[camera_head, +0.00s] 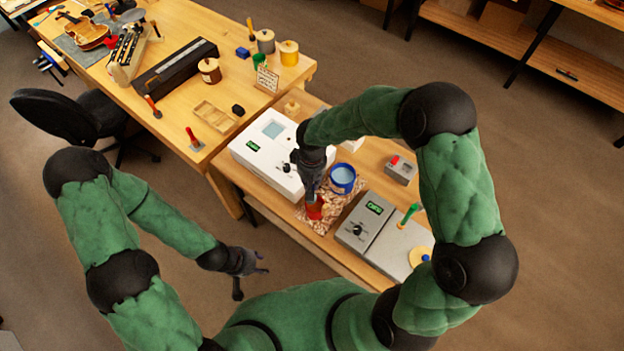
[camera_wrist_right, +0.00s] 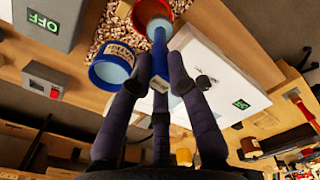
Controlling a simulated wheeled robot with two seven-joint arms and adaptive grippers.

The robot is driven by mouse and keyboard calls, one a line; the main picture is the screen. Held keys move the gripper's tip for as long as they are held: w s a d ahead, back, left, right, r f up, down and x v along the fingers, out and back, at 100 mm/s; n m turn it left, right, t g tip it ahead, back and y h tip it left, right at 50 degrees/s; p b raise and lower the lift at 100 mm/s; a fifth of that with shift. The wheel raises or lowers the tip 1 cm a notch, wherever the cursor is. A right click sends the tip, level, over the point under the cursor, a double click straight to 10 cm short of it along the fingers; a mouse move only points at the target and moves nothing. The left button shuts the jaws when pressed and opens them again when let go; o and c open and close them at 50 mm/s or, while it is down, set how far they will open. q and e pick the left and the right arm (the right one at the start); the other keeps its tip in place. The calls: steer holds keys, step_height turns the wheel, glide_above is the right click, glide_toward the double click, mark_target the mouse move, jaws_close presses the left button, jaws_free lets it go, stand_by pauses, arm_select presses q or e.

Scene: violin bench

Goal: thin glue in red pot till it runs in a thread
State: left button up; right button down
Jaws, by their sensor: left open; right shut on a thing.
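The red pot (camera_head: 315,210) stands on a patch of pale chips on the near bench; its rim also shows at the top of the right wrist view (camera_wrist_right: 145,12). My left gripper (camera_head: 258,265) is open and empty, off the bench's front edge.
A white device (camera_head: 265,170) stands left of the pots. A grey unit with a green display (camera_head: 362,228) stands right, reading OFF in the wrist view. A small box with a red button (camera_head: 400,170) is behind. Jars and tools fill the far bench (camera_head: 235,95).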

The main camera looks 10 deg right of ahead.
steer(key=s+d+f+t+y+b, duration=0.3)
steer(key=d+y+b, duration=0.4)
steer(key=b, duration=2)
steer(key=shift+f+t+y, duration=0.4)
steer(key=shift+t+y, duration=0.1)
steer(key=shift+y, duration=0.6)
stand_by(0.4)
steer(key=shift+s, duration=0.1)
stand_by(0.7)
